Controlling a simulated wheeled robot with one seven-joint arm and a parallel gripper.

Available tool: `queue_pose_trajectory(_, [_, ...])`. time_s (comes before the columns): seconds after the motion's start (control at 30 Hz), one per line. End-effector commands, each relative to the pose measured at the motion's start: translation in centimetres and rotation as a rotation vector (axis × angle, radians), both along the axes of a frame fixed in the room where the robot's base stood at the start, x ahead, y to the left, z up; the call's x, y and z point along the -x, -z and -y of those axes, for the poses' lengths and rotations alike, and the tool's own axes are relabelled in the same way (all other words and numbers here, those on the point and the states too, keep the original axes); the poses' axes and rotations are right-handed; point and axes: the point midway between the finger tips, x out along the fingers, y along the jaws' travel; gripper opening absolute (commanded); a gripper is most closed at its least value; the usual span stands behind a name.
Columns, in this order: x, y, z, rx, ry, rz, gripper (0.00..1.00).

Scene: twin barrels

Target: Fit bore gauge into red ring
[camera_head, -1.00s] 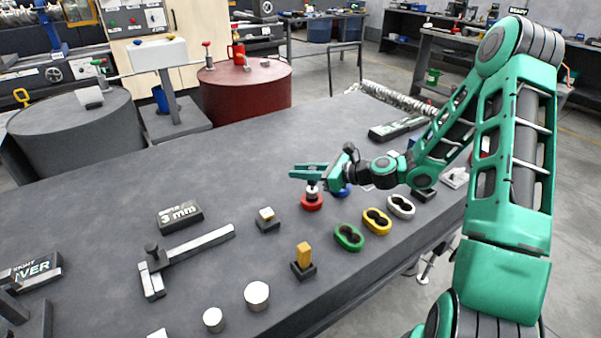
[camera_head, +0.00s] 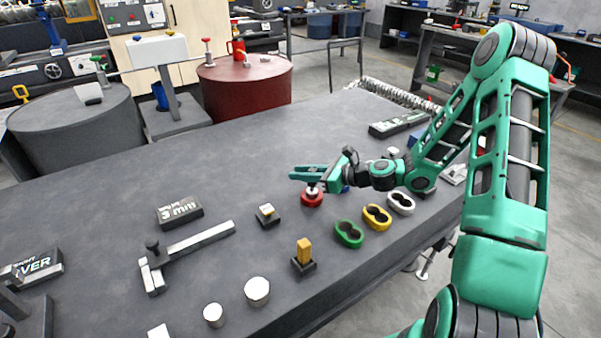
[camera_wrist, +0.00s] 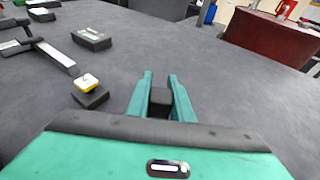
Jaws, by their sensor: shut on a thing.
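The red ring (camera_head: 312,200) lies on the dark grey table, under my gripper. My gripper (camera_head: 305,174) reaches in from the right with green fingers, shut on the bore gauge. Below the fingers, a short pale part of the bore gauge (camera_head: 312,189) shows directly over the red ring. It meets the ring in the picture, but I cannot tell whether its lower end is inside. In the wrist view my gripper (camera_wrist: 160,96) has a dark block, the gauge's top (camera_wrist: 160,103), between its fingers. The wrist view does not show the ring.
A blue thing is partly hidden behind my gripper. A small block (camera_head: 267,216) and a yellow peg on a base (camera_head: 304,254) stand nearer.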

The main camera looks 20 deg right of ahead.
Motion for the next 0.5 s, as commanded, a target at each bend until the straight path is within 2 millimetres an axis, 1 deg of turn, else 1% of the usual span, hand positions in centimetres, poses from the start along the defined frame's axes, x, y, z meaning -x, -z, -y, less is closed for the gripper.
queue_pose_trajectory(0.5, [-0.02,1.07,-0.02,-0.001,0.000,0.000,0.00])
